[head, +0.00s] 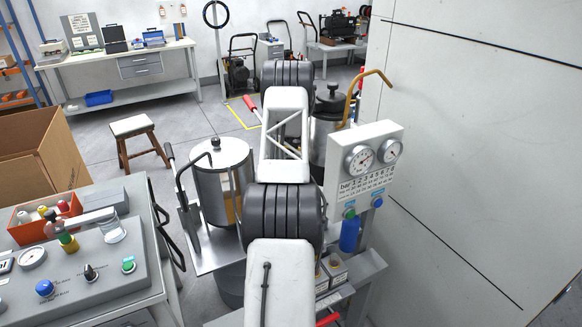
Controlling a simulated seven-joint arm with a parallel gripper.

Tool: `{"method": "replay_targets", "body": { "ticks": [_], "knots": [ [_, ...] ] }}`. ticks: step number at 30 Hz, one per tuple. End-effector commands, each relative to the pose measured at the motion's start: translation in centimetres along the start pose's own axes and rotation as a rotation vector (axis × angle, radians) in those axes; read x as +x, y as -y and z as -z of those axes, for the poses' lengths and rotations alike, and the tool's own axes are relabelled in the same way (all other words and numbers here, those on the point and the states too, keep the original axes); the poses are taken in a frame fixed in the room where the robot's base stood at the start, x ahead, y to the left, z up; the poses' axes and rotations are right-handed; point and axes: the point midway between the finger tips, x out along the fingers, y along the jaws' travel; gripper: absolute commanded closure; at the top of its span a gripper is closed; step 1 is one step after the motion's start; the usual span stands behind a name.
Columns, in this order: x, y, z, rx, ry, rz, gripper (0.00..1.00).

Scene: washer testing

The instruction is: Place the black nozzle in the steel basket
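I cannot pick out the black nozzle for sure. A small black knob-like piece (90,273) stands on the grey console at the lower left, between a blue one and a green one, and looks like a control. I see no clear steel basket. A steel tray (214,257) with a shiny steel cylinder (222,180) on it stands left of my arm. My arm, white with black ribbed joints, runs up the middle of the picture and hides what is behind it. My gripper is not visible.
The grey console (60,292) has a gauge and an orange bin (40,214) of small bottles. A gauge panel (368,162) with a bent brass pipe stands right of my arm beside a white wall (480,150). A stool (133,127) and workbench (130,58) are behind; floor between is open.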

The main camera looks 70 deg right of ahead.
Motion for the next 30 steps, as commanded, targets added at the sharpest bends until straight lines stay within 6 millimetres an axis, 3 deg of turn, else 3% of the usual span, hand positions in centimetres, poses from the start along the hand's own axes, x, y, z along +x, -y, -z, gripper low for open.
{"method": "replay_targets", "body": {
  "ticks": [14,15,19,30],
  "knots": [
    [0.41,0.0,0.02,0.0,0.0,0.0,0.91],
    [0.39,0.01,0.03,0.0,0.0,0.0,0.63],
    [0.4,0.01,0.02,0.0,0.0,0.0,0.43],
    [0.25,0.01,0.01,0.0,0.0,0.0,0.42]
  ]
}}
